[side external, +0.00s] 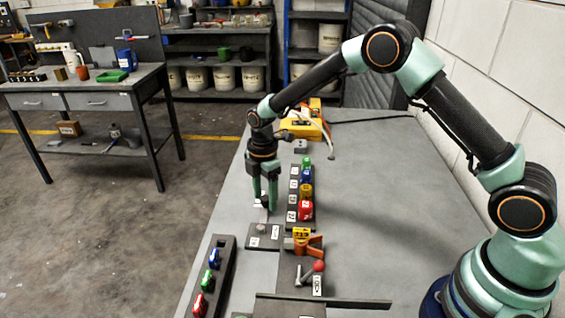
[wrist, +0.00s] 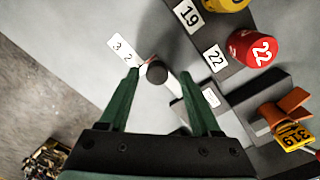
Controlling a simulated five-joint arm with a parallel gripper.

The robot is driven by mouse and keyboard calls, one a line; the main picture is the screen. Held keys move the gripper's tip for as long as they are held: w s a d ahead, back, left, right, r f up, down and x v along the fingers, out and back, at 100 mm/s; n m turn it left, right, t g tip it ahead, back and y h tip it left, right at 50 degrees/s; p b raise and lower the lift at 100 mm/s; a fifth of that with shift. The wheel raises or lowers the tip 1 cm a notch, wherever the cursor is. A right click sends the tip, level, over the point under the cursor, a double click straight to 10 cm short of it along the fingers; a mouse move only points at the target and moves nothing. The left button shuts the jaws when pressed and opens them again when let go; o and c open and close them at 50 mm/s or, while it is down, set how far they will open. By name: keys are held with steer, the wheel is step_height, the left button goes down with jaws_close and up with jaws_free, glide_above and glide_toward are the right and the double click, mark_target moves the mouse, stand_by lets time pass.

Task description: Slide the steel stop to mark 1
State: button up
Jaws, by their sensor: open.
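The steel stop looks like the round dark grey knob (wrist: 157,74) in the wrist view, and it appears as a small grey knob (side external: 262,228) in the side view. A white scale strip (wrist: 124,49) reaches up and left from it. I can read marks 3 and 2 on the strip; mark 1 is not visible to me. My gripper (wrist: 159,76) is open and points down, one green finger on each side of the knob. In the side view my gripper (side external: 264,206) is low over the far end of the stop's dark block. I cannot tell whether the fingers touch the knob.
A dark rack with numbered coloured tags (side external: 305,190) stands close right of my gripper. An orange clamp (side external: 307,246) and a red-knobbed lever (side external: 312,270) are nearer the camera. Another rack of coloured tags (side external: 213,270) lies at front left. The bench's right side is clear.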

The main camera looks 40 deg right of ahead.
step_height(320, 180, up, 12)
stand_by(0.5)
steer(key=s+d+r+m+t, duration=0.3)
steer(key=s+d+r+m, duration=0.2)
steer(key=s+r+m, duration=0.5)
steer(key=s+d+r+m+t, duration=0.1)
steer(key=s+d+m+t, duration=0.1)
steer(key=s+m, duration=0.6)
steer(key=s+d, duration=0.1)
steer(key=s, duration=0.1)
steer(key=shift+s+t, duration=0.3)
